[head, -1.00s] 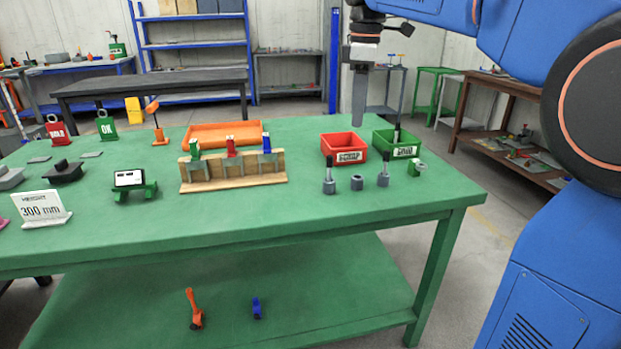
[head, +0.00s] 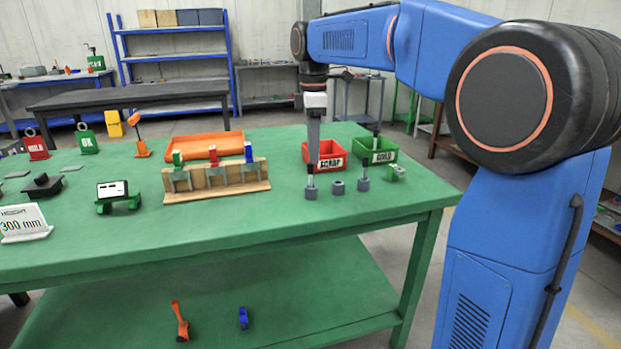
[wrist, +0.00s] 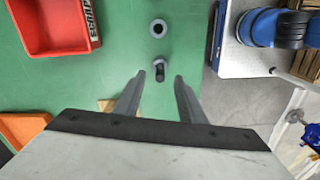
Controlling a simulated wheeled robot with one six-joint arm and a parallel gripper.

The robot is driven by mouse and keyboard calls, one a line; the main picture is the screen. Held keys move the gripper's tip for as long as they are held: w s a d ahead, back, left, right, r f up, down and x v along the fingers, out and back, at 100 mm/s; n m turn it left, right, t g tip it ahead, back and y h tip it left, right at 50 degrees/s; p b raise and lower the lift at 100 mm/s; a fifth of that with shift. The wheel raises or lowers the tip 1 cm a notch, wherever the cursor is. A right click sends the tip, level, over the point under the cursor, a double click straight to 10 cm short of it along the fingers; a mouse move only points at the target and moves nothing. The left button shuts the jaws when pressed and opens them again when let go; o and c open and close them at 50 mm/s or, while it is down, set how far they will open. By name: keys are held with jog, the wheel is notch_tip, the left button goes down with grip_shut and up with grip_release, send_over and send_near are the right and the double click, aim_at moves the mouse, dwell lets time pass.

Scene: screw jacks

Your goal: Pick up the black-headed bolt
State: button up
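A dark-headed bolt stands upright in a small grey round holder (head: 311,193) near the right front of the green table. The bolt (wrist: 160,72) also shows in the wrist view, lying in the picture between the fingertips. My gripper (wrist: 159,78) is open, its two fingers apart with nothing held. In the head view my gripper (head: 313,160) points down right above this holder and hides most of the bolt. A second grey holder (head: 338,188) beside it looks empty. A third holder (head: 363,185) to the right carries another dark upright pin.
A red SCRAP bin (head: 325,160) and a green bin (head: 383,150) stand just behind the holders. A wooden rack (head: 217,183) with green, red and blue heads stands to the left, before an orange tray (head: 203,146). A small green part (head: 396,173) lies right.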

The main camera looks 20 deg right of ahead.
aim_at(311, 173)
jog(key=shift+a+f, duration=0.15)
jog(key=shift+f, duration=1.7)
jog(key=shift+a+f, duration=0.15)
jog(key=shift+f, duration=1.65)
grip_shut()
